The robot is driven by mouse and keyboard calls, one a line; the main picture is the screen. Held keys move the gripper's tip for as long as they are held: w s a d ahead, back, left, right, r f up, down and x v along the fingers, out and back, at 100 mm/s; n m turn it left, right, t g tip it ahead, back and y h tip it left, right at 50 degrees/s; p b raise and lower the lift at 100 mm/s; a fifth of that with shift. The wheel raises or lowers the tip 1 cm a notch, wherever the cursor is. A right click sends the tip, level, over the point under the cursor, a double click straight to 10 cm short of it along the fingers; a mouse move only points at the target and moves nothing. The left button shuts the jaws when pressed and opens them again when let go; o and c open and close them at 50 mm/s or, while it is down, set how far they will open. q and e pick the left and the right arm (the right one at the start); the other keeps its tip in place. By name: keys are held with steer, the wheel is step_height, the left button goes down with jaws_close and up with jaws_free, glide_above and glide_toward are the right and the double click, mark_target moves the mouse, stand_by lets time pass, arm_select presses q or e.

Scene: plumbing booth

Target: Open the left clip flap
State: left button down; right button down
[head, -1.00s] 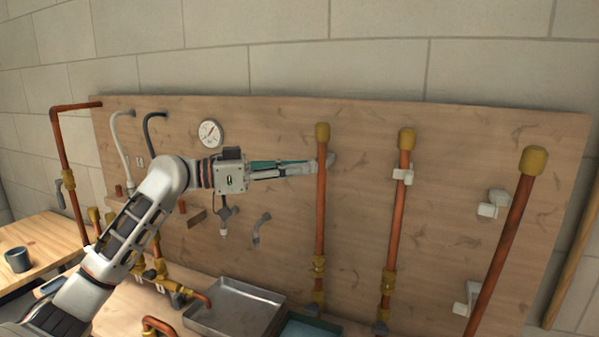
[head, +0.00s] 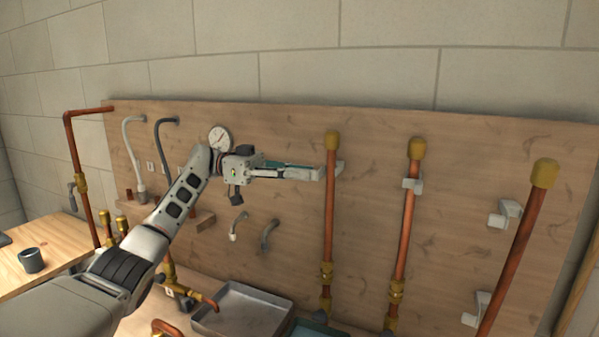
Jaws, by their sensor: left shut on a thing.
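The left copper pipe (head: 329,215) stands upright against the wooden board with a brass cap on top. Its pale grey clip (head: 339,168) shows at the pipe's right side near the top; the pipe hides part of it. My left gripper (head: 322,173) reaches in from the left, with its fingertips at the pipe's left side at clip height. It is shut on what looks like the clip flap; the flap is small and mostly hidden by the fingers. My right gripper is not in view.
A middle pipe (head: 405,230) with a clip (head: 412,185) and a right pipe (head: 518,245) stand farther right. A gauge (head: 219,138) and hoses are on the board's left. A metal tray (head: 243,312) lies below. The board between the pipes is clear.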

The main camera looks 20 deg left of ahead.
arm_select(q)
steer(key=shift+w+f+m+g, duration=0.15)
steer(key=shift+m+g, duration=0.25)
steer(key=shift+g, duration=0.2)
steer(key=c, duration=2.1)
jaws_free()
step_height(320, 180, up, 10)
steer(key=shift+r, duration=0.1)
